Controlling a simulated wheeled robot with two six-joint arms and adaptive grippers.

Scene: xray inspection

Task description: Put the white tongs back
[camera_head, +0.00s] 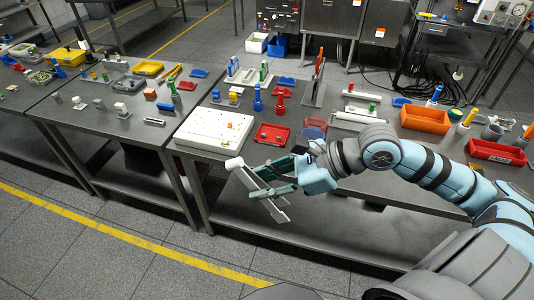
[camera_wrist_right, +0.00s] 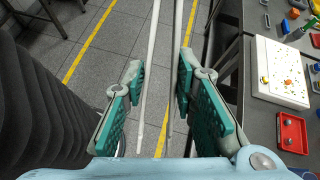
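The white tongs (camera_head: 235,163) are in my right gripper (camera_head: 265,185), held in the air just in front of the right-hand table's front edge. In the right wrist view the tongs show as two long thin pale arms (camera_wrist_right: 150,60) running between the green finger pads of the right gripper (camera_wrist_right: 161,78). The fingers are apart by about the width of the tongs. The far end of the tongs lies beyond the top of the wrist view. My left gripper is not in view.
A white speckled block (camera_head: 215,130) sits at the table's front left, near the tongs. A red tray (camera_head: 272,135) lies beside it. Orange (camera_head: 425,118) and red (camera_head: 497,152) bins stand to the right. The floor in front is clear.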

